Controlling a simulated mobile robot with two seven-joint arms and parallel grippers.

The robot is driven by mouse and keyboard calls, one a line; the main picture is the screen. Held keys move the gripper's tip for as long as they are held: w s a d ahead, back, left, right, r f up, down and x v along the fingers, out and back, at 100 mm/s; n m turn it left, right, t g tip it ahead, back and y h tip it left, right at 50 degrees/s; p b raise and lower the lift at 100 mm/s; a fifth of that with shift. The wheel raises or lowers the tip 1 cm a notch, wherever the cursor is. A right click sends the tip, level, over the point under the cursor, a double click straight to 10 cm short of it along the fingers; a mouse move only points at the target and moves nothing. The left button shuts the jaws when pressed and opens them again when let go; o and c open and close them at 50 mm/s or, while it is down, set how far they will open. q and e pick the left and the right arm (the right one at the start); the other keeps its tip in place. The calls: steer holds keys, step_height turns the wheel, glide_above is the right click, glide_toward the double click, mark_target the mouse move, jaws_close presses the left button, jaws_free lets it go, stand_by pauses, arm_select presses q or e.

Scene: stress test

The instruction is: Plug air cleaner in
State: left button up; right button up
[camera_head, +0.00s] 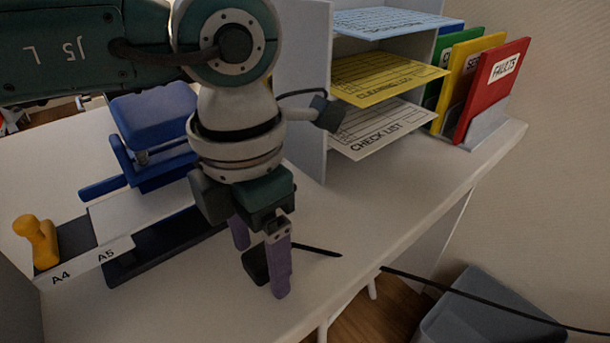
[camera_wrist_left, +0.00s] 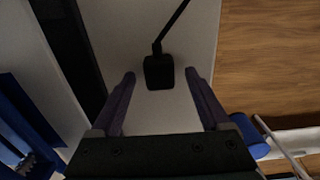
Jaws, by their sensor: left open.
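A small black plug (camera_head: 254,264) lies on the white desk near its front edge. Its black cord (camera_head: 315,250) runs right across the desk. My left gripper (camera_head: 261,270) points down over the plug, its two purple fingers apart. In the left wrist view the plug (camera_wrist_left: 159,72) sits between the open fingertips (camera_wrist_left: 159,76), with a gap on each side and the cord leading up and away. No socket can be made out. I cannot identify the air cleaner. My right gripper is in neither view.
A blue hole punch (camera_head: 155,115) and an orange-yellow stamp (camera_head: 38,243) stand left on the desk. A paper rack (camera_head: 305,70) and coloured folders (camera_head: 490,85) stand behind. A grey bin-like box (camera_head: 485,310) is on the floor at right, with a black cable (camera_head: 460,292) passing above.

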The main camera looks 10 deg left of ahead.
arm_select(q)
jaws_close()
stand_by(0.7)
